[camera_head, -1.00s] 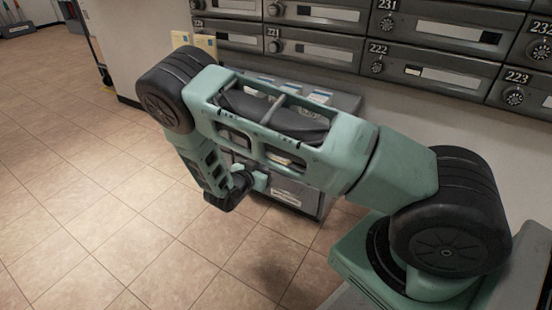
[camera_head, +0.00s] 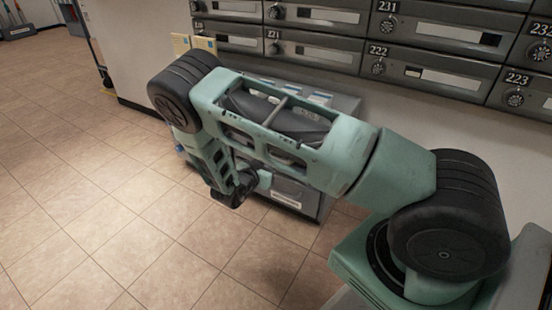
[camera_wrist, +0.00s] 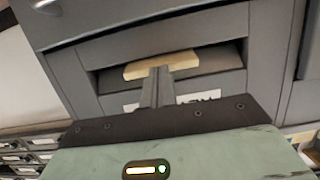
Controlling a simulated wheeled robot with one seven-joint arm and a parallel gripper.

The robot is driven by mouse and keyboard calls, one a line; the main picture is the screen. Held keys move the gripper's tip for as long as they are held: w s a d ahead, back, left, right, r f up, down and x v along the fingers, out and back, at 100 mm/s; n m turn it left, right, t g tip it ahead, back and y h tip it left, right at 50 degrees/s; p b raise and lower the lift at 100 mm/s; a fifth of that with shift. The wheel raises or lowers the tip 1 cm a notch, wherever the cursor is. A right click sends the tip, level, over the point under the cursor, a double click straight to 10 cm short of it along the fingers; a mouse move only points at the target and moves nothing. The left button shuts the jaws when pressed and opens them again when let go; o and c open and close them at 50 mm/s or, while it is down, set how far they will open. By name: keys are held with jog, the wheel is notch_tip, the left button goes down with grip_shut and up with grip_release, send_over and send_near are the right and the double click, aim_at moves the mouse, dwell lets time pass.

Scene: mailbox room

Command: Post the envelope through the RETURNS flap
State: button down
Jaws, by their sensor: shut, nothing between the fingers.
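In the wrist view a grey box front has a wide, dark slot (camera_wrist: 105,80). A cream envelope (camera_wrist: 162,64) lies in this slot, with only a narrow strip of it showing. My gripper (camera_wrist: 157,72) is shut, its narrow fingers just in front of the envelope's near edge; I cannot tell whether they touch it. A white label (camera_wrist: 190,99) below the slot is partly hidden by the fingers, and its word is not readable. In the head view my gripper (camera_head: 263,180) is low at the front of the grey box (camera_head: 330,180), largely hidden by my arm.
Rows of numbered mailboxes (camera_head: 430,68) cover the wall above the grey box. Small yellowish plates (camera_head: 181,44) are on the wall at its left. Open tiled floor (camera_head: 80,200) lies to the left and front.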

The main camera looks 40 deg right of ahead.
jog(key=shift+w+d+f, duration=0.2)
jog(key=shift+w+d, duration=0.05)
jog(key=shift+d, duration=0.4)
jog(key=shift+d, duration=0.1)
jog(key=shift+w+d, duration=0.2)
jog(key=shift+d, duration=0.5)
jog(key=shift+w+d+r, duration=0.2)
jog(key=shift+w+d, duration=0.1)
jog(key=shift+d, duration=0.4)
jog(key=s+a+p, duration=0.2)
jog(key=s+a, duration=0.2)
jog(key=a, duration=0.7)
jog(key=shift+a, duration=0.15)
jog(key=shift+s, duration=0.1)
dwell(0.7)
